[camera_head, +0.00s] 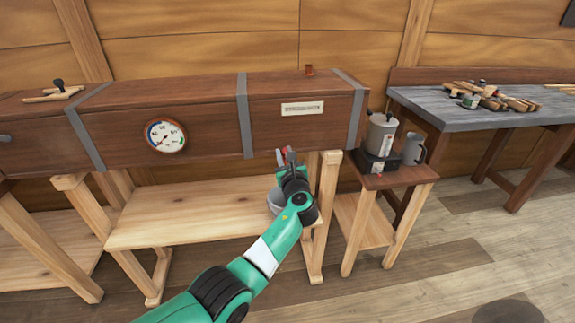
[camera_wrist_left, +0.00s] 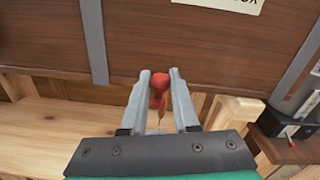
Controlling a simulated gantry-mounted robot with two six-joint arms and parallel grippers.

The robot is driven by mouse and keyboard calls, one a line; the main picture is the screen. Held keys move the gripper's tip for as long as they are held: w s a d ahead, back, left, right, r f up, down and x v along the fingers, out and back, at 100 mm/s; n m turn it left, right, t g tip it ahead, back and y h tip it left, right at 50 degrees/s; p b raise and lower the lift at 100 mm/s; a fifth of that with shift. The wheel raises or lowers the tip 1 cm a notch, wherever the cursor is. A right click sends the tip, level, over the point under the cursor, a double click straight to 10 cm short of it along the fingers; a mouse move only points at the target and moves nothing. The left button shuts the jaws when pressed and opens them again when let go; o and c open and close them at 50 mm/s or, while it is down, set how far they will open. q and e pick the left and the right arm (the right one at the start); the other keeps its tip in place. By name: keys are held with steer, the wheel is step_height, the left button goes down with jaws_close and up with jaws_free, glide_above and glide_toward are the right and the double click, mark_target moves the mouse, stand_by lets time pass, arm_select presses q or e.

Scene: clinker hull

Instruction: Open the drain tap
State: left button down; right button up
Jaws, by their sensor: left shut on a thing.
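The red drain tap (camera_wrist_left: 159,88) is at the lower edge of the long brown wooden box (camera_head: 215,120). My left gripper (camera_wrist_left: 160,76) has its two grey fingers on either side of the red tap and is shut on it. In the head view the same gripper (camera_head: 285,156) reaches up to the box's lower edge, where only a little red shows. A thin pale line hangs below the tap in the wrist view; I cannot tell what it is. My right gripper is not in view.
A grey vessel (camera_head: 275,200), partly hidden by my left arm, stands on the wooden shelf (camera_head: 185,215) below the box. A round gauge (camera_head: 165,135) is on the box front. A small stand at right holds a grey canister (camera_head: 380,134) and a mug (camera_head: 413,149).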

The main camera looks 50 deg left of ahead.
arm_select(q)
steer(key=shift+f, duration=0.2)
steer(key=c, duration=0.7)
jaws_free()
steer(key=shift+a+r, duration=0.1)
steer(key=shift+o, duration=0.2)
steer(key=shift+r, duration=0.1)
